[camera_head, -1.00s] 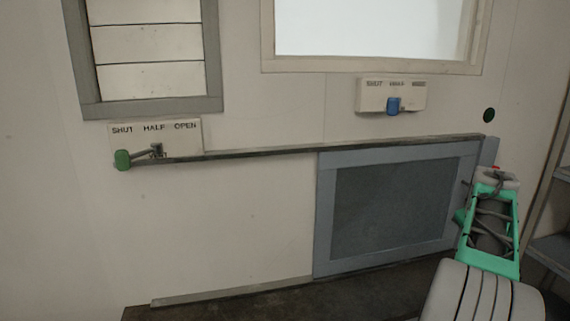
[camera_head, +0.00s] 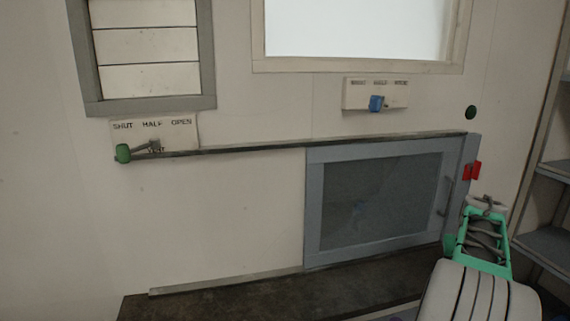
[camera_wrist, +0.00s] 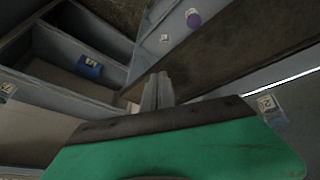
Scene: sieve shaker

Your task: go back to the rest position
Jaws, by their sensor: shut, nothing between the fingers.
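My gripper (camera_wrist: 157,92) shows in the wrist view with its two grey fingers together and nothing between them. It points toward shelf compartments and a dark surface and appears clear of the objects there. In the head view my green and white arm stands at the lower right, in front of the right end of the sliding window; the fingers cannot be made out there.
The grey-framed sliding window (camera_head: 313,215) is at right centre, with a red block (camera_head: 472,171) beside it. A green-knobbed lever (camera_head: 123,153) is under SHUT. A blue knob (camera_head: 376,103) is further right. Shelves (camera_head: 552,170) stand right. A blue box (camera_wrist: 88,66) sits in a compartment.

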